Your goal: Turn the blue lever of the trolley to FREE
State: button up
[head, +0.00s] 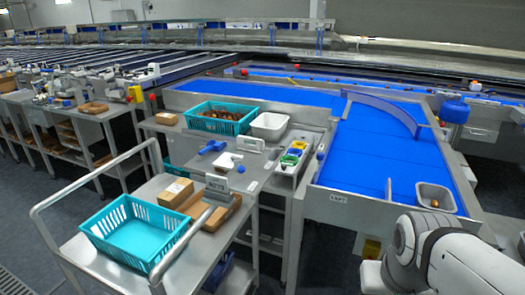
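The trolley (98,257) stands at the front left, a steel cart with a tall tubular handle (95,180). A blue part (219,274) shows low beneath its top on the right side. I cannot tell whether it is the blue lever, nor read any FREE marking. A teal basket (135,240) and brown cartons (212,210) sit on the trolley top. My white arm shows at the bottom right, but its gripper end is not in view.
A steel table behind the trolley holds a teal crate of dates (247,115), a white tub (269,125) and a blue scoop (212,147). A blue conveyor (375,150) runs on the right. Dark floor (55,205) is open left of the trolley.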

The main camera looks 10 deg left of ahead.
aim_at(240, 168)
jog(key=z, duration=0.05)
jog(key=i, duration=1)
jog(key=u, duration=0.35)
